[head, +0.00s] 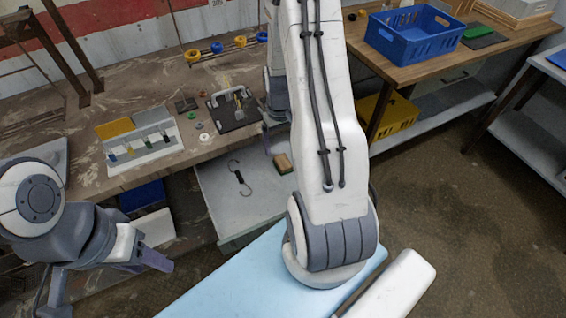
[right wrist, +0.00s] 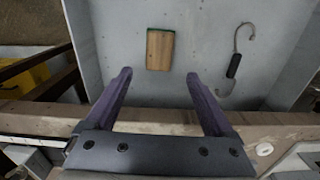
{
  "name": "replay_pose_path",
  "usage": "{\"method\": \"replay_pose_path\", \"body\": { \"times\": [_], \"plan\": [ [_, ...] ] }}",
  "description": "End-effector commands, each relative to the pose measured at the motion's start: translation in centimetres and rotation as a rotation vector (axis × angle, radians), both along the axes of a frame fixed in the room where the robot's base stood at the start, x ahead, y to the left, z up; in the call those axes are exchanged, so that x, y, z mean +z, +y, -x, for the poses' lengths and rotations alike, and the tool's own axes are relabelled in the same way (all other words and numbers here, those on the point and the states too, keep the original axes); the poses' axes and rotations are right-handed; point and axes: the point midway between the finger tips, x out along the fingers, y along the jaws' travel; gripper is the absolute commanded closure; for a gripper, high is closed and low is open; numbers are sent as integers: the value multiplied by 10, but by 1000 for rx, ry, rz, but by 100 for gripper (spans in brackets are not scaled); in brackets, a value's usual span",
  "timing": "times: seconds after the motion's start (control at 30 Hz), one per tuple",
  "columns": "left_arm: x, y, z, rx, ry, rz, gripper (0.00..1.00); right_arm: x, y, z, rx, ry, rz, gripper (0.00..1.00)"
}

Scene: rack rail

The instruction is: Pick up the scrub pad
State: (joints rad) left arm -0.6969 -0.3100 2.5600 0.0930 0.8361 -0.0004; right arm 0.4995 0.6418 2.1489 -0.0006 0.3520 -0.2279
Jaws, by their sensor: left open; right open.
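My right gripper (right wrist: 160,74) is open and empty, apart from the pad. In the head view my right arm hides most of that gripper, above the pad near the bench edge. My left gripper (head: 152,262) is open at the lower left, away from the pad.
A metal hook with a black grip (head: 239,178) lies on the shelf (head: 225,205) left of the pad. The workbench edge (right wrist: 160,114) is close to my right gripper. A tray of sorted parts (head: 145,145) and a black board (head: 234,112) sit on the bench. A yellow bin (head: 398,115) stands right.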

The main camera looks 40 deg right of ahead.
Motion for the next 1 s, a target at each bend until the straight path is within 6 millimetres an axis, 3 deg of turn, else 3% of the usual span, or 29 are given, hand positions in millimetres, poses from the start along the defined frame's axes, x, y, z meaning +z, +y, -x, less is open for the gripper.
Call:
{"method": "replay_pose_path", "body": {
  "times": [0.27, 0.5, 0.83, 1.0],
  "plan": [
    [4, 0, 0, 0, 0, 0, 50, -23, 0, 3, 0, 3, -2, 12],
    [10, 0, 0, 0, 0, 0, 50, -57, -1, 6, 0, 2, -1, 12],
    [10, 0, 0, 0, 0, 0, 50, -64, -1, 5, 0, -2, 1, 12],
    [10, 0, 0, 0, 0, 0, 50, -64, -1, 5, 0, -1, 0, 78]
  ]
}}
